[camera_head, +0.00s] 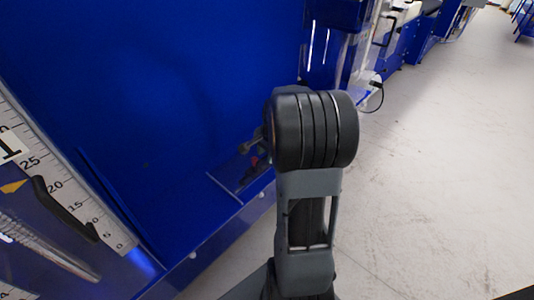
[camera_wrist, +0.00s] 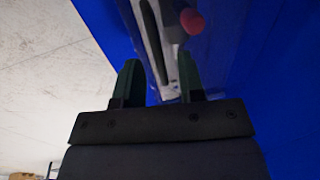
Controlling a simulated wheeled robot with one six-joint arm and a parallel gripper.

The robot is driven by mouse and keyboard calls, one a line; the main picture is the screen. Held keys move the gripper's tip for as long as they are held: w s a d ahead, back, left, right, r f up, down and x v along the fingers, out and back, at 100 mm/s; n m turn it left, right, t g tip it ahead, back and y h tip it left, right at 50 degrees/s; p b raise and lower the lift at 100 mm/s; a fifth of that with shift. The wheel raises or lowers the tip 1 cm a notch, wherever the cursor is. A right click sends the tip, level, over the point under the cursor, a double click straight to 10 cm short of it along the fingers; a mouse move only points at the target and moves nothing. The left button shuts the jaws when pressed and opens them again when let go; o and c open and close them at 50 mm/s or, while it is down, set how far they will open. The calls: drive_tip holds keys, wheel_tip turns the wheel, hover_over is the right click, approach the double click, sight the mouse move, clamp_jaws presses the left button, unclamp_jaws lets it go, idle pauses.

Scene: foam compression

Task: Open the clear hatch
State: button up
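My gripper shows in the wrist view (camera_wrist: 159,64) with its two dark green fingers apart. In the head view a clear panel edge and a small red part (camera_head: 255,164) show low on the blue machine, left of my arm. My arm mostly hides the gripper there.
A large blue panel (camera_head: 170,80) fills the left. A ruler scale (camera_head: 68,182) and a black handle (camera_head: 63,208) are at lower left. Other blue-and-white machines (camera_head: 395,45) and a black cable (camera_head: 376,98) stand farther back. The pale floor (camera_head: 430,170) on the right is clear.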

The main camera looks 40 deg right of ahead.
drive_tip(key=shift+c, duration=0.2)
clamp_jaws()
idle(0.4)
